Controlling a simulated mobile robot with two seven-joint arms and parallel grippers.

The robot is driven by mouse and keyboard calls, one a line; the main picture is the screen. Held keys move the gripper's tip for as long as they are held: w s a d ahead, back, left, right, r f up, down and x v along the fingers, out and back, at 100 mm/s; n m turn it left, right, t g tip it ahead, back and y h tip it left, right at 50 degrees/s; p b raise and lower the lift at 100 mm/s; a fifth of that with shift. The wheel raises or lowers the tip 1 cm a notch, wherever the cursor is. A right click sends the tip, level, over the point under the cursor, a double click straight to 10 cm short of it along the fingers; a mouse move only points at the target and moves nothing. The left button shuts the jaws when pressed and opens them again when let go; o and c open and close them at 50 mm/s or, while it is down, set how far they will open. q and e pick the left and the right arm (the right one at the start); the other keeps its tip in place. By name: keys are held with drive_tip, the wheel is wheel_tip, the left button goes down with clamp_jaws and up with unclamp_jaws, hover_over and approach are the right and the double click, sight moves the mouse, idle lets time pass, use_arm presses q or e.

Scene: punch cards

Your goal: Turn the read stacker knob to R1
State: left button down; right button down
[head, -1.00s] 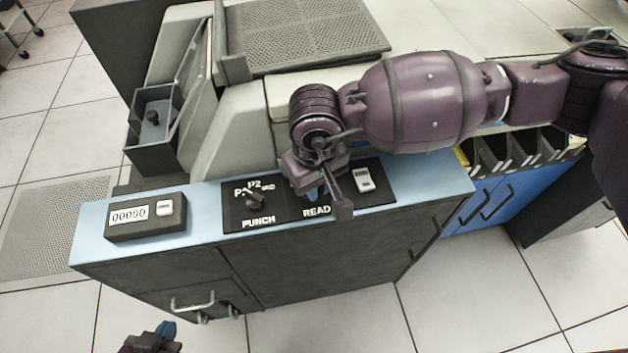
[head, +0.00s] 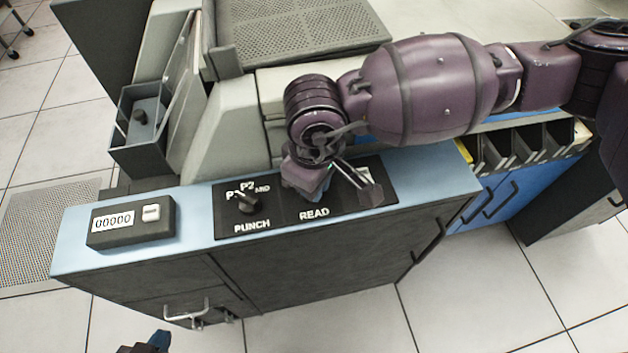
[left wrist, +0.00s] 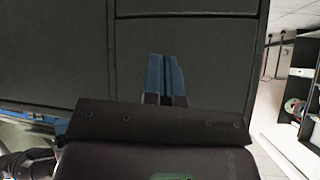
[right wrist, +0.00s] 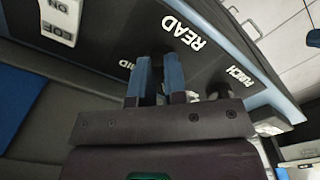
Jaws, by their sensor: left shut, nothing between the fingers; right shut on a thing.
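The READ label (head: 314,214) is on the black control panel (head: 275,221), along the blue-topped cabinet's front edge. My right gripper (right wrist: 160,78) is over the read side of that panel, shut on the read stacker knob. Its wrist and fingers hide the knob in the head view, so its pointer and the R1 mark cannot be seen. In the right wrist view, READ is beside the blue fingers and a partly covered MID mark is on their left. My left gripper (head: 160,340) is shut and empty at the bottom left, apart from the panel; its fingers (left wrist: 165,75) face dark cabinet doors.
The punch knob (head: 247,203) stands left of the read side, with P1, P2 and MID marks. A counter box (head: 131,222) sits farther left. An EOF switch (right wrist: 61,18) is on the panel, mostly covered in the head view. Open tiled floor (head: 330,325) lies in front.

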drive_tip(key=c, duration=1.2)
unclamp_jaws()
use_arm(q)
drive_tip(key=shift+f, duration=0.15)
use_arm(e)
drive_tip(key=shift+o, duration=0.2)
use_arm(q)
drive_tip(key=shift+s+a+r+p, duration=0.15)
drive_tip(key=shift+s+r+p, duration=0.2)
drive_tip(key=shift+p, duration=0.65)
use_arm(e)
wheel_tip(320, 180, up, 11)
use_arm(q)
drive_tip(key=shift+w+r, duration=0.1)
drive_tip(key=shift+r, duration=0.05)
use_arm(e)
drive_tip(key=shift+f, duration=0.15)
